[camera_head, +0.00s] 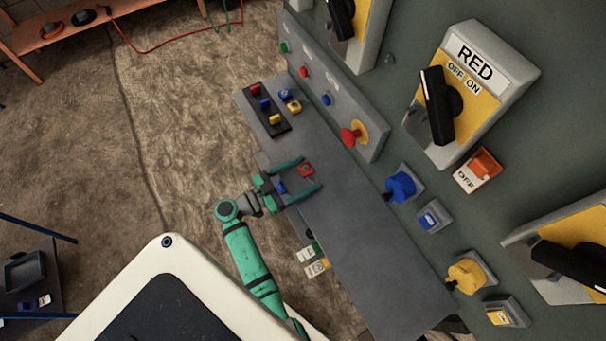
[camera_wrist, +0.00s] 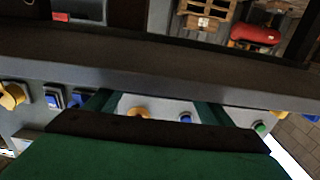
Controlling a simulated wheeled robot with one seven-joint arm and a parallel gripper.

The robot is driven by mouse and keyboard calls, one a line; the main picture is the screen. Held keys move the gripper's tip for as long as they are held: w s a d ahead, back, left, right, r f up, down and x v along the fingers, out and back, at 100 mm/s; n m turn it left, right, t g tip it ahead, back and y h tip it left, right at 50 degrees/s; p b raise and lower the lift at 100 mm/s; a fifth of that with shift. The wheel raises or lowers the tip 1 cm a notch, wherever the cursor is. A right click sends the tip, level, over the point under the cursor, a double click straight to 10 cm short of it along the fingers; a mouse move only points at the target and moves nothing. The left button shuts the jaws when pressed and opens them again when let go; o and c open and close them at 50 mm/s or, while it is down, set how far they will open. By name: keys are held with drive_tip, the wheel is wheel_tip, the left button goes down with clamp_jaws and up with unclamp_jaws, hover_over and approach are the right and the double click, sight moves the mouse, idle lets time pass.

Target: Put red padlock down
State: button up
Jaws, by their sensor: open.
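The red padlock (camera_head: 306,170) rests on the grey shelf (camera_head: 355,240) below the control panel. My gripper (camera_head: 312,174) is open, with one green finger on each side of the padlock near the fingertips. I cannot tell whether either finger touches it. A small blue piece (camera_head: 282,187) shows between the fingers, nearer the palm; I cannot tell whether it is part of the gripper. In the wrist view my gripper (camera_wrist: 155,108) shows its two fingers spread; the padlock cannot be made out there.
A black holder (camera_head: 266,110) with small coloured padlocks lies farther up the shelf, with a blue and a yellow one beside it. A red mushroom button (camera_head: 350,136), a blue knob (camera_head: 400,186) and a yellow knob (camera_head: 466,274) stick out from the panel. The lower shelf is clear.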

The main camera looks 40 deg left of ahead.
drive_tip(key=shift+s+a+r, duration=0.1)
drive_tip(key=shift+s+r, duration=0.05)
drive_tip(key=shift+r, duration=0.1)
drive_tip(key=v, duration=1.1)
drive_tip(key=shift+s, duration=0.3)
drive_tip(key=shift+s+a, duration=0.1)
drive_tip(key=shift+s, duration=0.05)
